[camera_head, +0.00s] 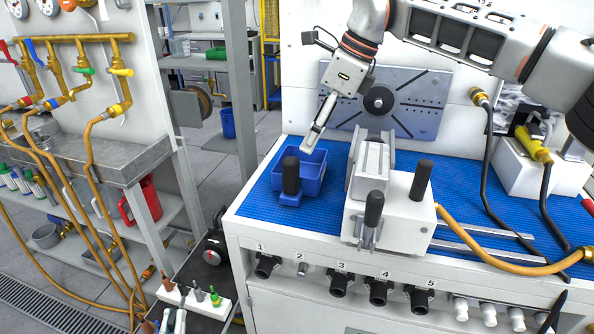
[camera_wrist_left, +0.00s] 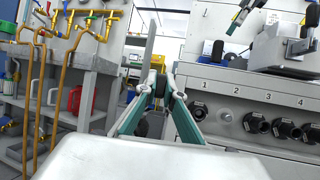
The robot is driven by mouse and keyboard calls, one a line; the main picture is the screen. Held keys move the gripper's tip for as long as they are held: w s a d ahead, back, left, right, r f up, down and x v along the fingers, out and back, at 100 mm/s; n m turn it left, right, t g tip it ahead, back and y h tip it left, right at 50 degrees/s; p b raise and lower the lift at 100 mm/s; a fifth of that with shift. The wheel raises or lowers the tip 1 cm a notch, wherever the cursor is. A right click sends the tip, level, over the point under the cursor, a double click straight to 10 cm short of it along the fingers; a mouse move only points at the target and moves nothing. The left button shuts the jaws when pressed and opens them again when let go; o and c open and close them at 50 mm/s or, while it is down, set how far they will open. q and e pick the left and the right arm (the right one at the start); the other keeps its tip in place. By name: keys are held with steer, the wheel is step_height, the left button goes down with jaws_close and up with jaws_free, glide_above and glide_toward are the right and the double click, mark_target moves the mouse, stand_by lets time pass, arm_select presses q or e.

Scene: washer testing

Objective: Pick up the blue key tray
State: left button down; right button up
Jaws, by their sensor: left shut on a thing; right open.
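The blue key tray (camera_head: 318,178) stands on the blue mat at the left end of the white bench, with a black upright handle (camera_head: 291,176) at its front. My right gripper (camera_head: 309,146) points down over the tray's back rim. It is open, and I cannot tell whether it touches the tray. Its tip also shows at the top of the left wrist view (camera_wrist_left: 235,24). My left gripper (camera_wrist_left: 161,84) is in front of the bench, low and away from the tray, shut on a small dark thing (camera_wrist_left: 160,87) that I cannot identify. I cannot make it out clearly in the head view.
A white fixture (camera_head: 388,218) with black handles stands right of the tray. Numbered black ports (camera_head: 339,285) line the bench front. A white rack of small tools (camera_head: 197,303) is at lower left. An orange hose (camera_head: 480,250) crosses the bench's right side.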

mark_target(291, 170)
arm_select(q)
steer(key=shift+s+f+b, duration=0.15)
steer(key=shift+f+b, duration=0.15)
steer(key=shift+f, duration=0.25)
steer(key=shift+s+f+b, duration=0.15)
steer(key=shift+f+b, duration=0.1)
steer(key=shift+f, duration=0.25)
arm_select(e)
steer(key=x, duration=0.8)
steer(key=b+x, duration=0.1)
steer(key=x, duration=0.3)
steer(key=shift+w+a+r, duration=0.15)
steer(key=shift+w+a, duration=0.05)
steer(key=shift+w, duration=0.2)
arm_select(q)
steer(key=f, duration=0.2)
steer(key=shift+s+f+g, duration=0.3)
steer(key=shift+f+g, duration=0.05)
steer(key=shift+g, duration=0.05)
arm_select(e)
steer(key=shift+r, duration=0.1)
steer(key=shift+c, duration=0.3)
steer(key=shift+r, duration=0.1)
jaws_close()
